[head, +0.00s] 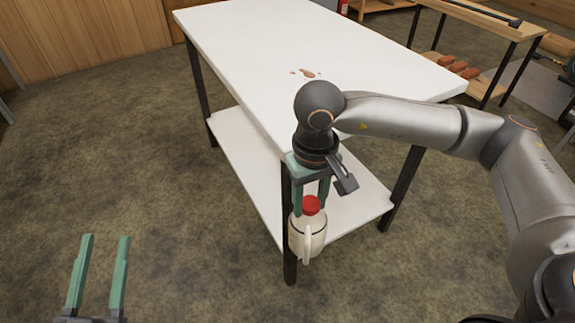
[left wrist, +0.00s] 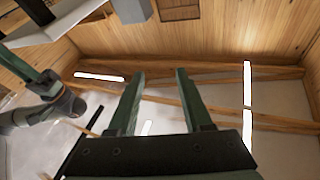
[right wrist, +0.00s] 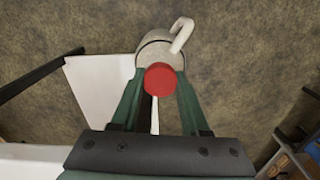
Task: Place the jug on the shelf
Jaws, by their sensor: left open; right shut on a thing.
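The jug (head: 307,236) is cream-coloured with a red cap and a handle. My right gripper (head: 311,203) is shut on it near the cap and holds it about upright, in front of the table's near leg. In the right wrist view the red cap (right wrist: 160,79) sits between the fingers, with the jug body and handle beyond. The white lower shelf (head: 240,165) of the table is behind the jug, and its near corner is partly hidden by the arm and leg. My left gripper (head: 97,275) is open and empty at the lower left; its fingers also show in the left wrist view (left wrist: 163,100).
The white table top (head: 300,40) is above the shelf and has a brown spill (head: 308,73) on it. Black table legs (head: 402,185) stand at the corners. A wooden bench (head: 480,20) is at the back right. The floor at left is clear.

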